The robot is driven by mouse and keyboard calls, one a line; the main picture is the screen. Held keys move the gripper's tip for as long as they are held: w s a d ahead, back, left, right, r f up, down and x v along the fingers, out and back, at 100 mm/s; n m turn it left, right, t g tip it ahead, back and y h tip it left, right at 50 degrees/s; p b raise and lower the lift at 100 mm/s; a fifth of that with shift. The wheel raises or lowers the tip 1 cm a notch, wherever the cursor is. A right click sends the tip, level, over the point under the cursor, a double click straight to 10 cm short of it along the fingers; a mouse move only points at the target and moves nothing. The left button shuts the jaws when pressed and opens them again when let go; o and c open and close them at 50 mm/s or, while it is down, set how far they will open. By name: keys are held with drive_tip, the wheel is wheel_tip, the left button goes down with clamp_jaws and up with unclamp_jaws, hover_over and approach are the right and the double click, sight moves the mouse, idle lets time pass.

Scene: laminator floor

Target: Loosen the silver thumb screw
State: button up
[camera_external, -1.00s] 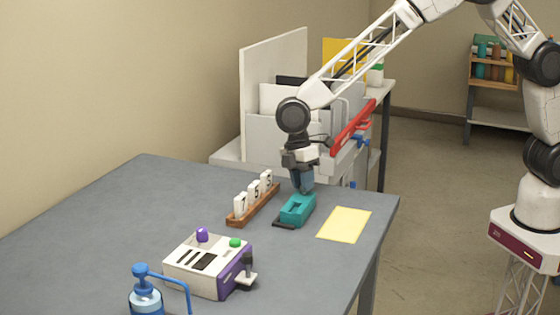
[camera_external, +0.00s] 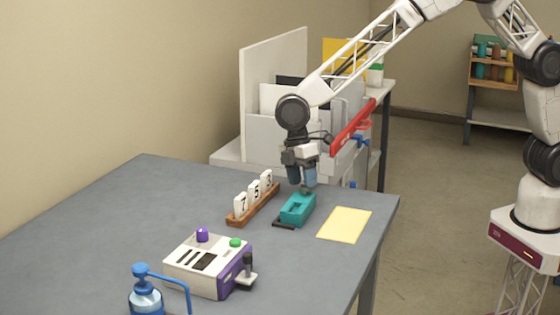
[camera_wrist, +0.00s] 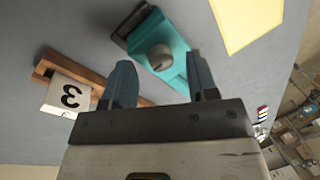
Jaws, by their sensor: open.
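The silver thumb screw (camera_wrist: 160,57) shows in the wrist view as a round grey knob on the teal block (camera_wrist: 182,78). The teal block (camera_external: 298,209) lies on the table in the external view, with a dark tab at its near-left end. My gripper (camera_wrist: 161,80) is open and empty. Its two blue fingers are spread on either side of the screw's line, with the screw ahead of and between them, apart from both. In the external view, my gripper (camera_external: 303,186) points down just above the block's far end, and the screw is too small to make out.
A wooden rack (camera_external: 254,205) with white number tiles stands close to the left of the block. A yellow sheet (camera_external: 345,224) lies to its right. A white and purple machine (camera_external: 210,265) and a blue pump bottle (camera_external: 146,296) stand nearer the front. The table's left is clear.

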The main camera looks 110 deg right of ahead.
drive_tip(key=v, duration=0.7)
idle(0.6)
drive_tip(key=s+a+r+m, duration=0.1)
drive_tip(key=s+a+r, duration=0.35)
drive_tip(key=s, duration=0.35)
drive_tip(key=s+a+r+t+h, duration=0.1)
drive_tip(key=s+a+r, duration=0.3)
drive_tip(key=s+r, duration=0.3)
drive_tip(key=s+a+r+m, duration=0.1)
drive_tip(key=s+a+r, duration=0.3)
drive_tip(key=s, duration=0.5)
drive_tip(key=s+a+m+t, duration=0.1)
drive_tip(key=s+a, duration=0.2)
drive_tip(key=s, duration=1.1)
drive_tip(key=s+a+f+m+t+h, duration=0.1)
drive_tip(key=s+a, duration=0.2)
drive_tip(key=s, duration=1.2)
drive_tip(key=shift+a+h, duration=0.25)
drive_tip(key=shift+h, duration=0.05)
